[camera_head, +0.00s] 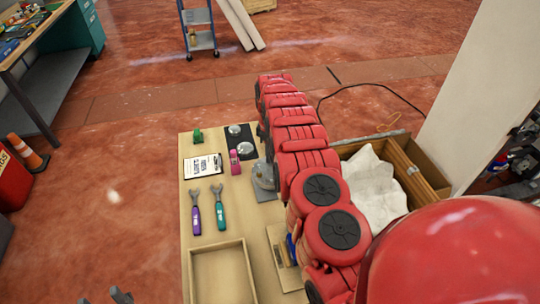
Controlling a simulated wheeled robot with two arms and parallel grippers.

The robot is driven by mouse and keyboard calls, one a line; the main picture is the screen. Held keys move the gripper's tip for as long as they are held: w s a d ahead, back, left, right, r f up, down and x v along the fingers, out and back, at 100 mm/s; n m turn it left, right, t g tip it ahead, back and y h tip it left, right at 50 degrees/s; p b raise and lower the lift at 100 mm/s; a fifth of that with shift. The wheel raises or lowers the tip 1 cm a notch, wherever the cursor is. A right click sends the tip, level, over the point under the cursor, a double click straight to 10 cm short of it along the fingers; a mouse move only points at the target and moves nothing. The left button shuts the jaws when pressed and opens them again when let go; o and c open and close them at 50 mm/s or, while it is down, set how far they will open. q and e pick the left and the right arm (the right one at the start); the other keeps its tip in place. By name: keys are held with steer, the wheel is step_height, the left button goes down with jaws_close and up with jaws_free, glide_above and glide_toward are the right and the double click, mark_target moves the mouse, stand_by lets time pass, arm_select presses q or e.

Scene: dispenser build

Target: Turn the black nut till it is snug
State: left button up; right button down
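I cannot make out the black nut; my red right arm covers part of the work table (210,247). A grey metal piece on a flat base (265,192) shows beside that arm, partly hidden by it. A black plate (233,130) with shiny round metal parts lies farther back on the table. My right arm reaches forward across the table's right side, and its gripper is hidden from this view. Grey tips of my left gripper (118,296) show at the bottom edge, left of the table; its opening is unclear.
Purple-handled (195,212) and teal-handled (218,207) wrenches lie near a clipboard (203,166), a pink item (234,162) and a green item (198,136). An empty wooden tray (249,270) is at the front. A wooden crate (408,174) with white cloth stands right.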

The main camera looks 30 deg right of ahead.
steer(key=m+b, duration=0.2)
steer(key=m, duration=0.3)
steer(key=shift+m, duration=0.3)
steer(key=m+b, duration=0.2)
steer(key=m, duration=0.2)
steer(key=shift+m, duration=1.1)
steer(key=shift+r, duration=0.1)
steer(key=c, duration=0.8)
jaws_free()
